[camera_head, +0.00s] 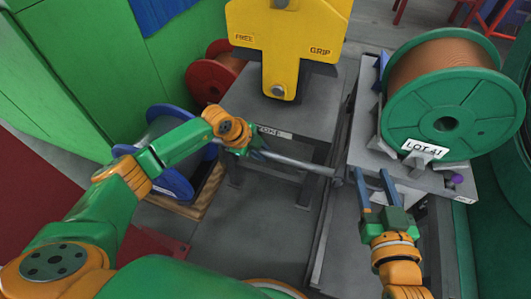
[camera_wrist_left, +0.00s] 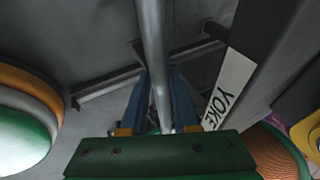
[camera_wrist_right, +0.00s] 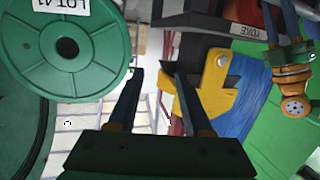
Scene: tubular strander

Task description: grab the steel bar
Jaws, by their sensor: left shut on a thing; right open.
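The steel bar (camera_head: 295,161) is a thin grey rod in front of the table with the YOKE label. My left gripper (camera_head: 256,153) is shut on the bar near its left end in the head view. In the left wrist view the bar (camera_wrist_left: 153,50) runs between the two blue fingers (camera_wrist_left: 160,100). The bar's right end reaches close to the edge of the grey stand. My right gripper (camera_head: 374,185) is open and empty, to the right of the bar's end and in front of the green spool. In the right wrist view its fingers (camera_wrist_right: 155,80) are apart with nothing between them.
A green spool (camera_head: 453,118) labelled LOT 41 sits on the grey stand (camera_head: 365,122) at right. A yellow bracket (camera_head: 283,45) rises from the YOKE table (camera_head: 317,108). Red (camera_head: 205,77) and blue (camera_head: 174,183) spools stand at left. Open floor (camera_head: 240,235) lies below the bar.

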